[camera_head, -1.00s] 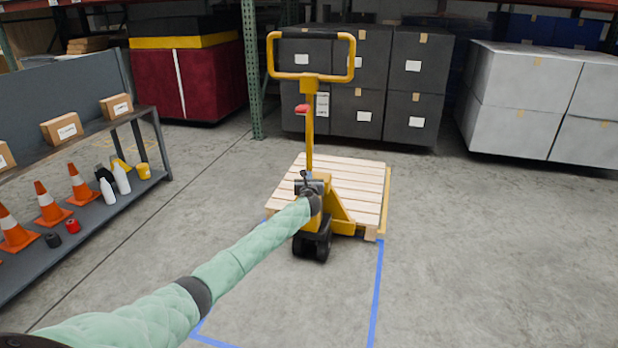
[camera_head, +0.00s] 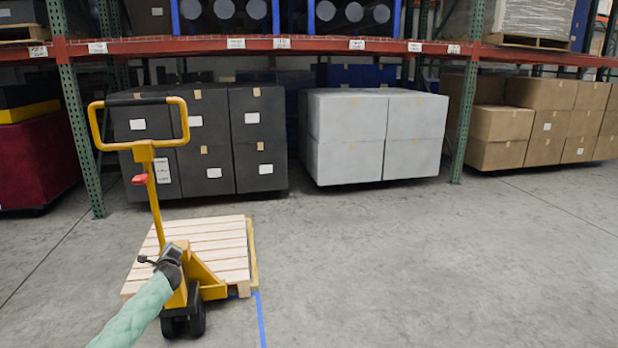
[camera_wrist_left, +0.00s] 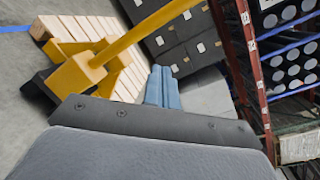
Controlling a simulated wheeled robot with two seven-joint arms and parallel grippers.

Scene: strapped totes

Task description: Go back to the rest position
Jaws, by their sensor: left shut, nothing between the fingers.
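My left arm comes in from the lower left of the head view, with its green padded sleeve. My left gripper (camera_head: 158,259) is in front of the yellow pallet jack (camera_head: 153,200), overlapping its mast in the picture. In the left wrist view the gripper's blue-grey fingers (camera_wrist_left: 162,88) are together with nothing between them. My right gripper is not in view.
A wooden pallet (camera_head: 215,240) lies under the jack, with blue tape (camera_head: 261,325) on the floor beside it. Black boxes (camera_head: 262,140), white boxes (camera_head: 345,135) and brown boxes (camera_head: 500,135) stand along the rack (camera_head: 330,46). The floor at the right is clear.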

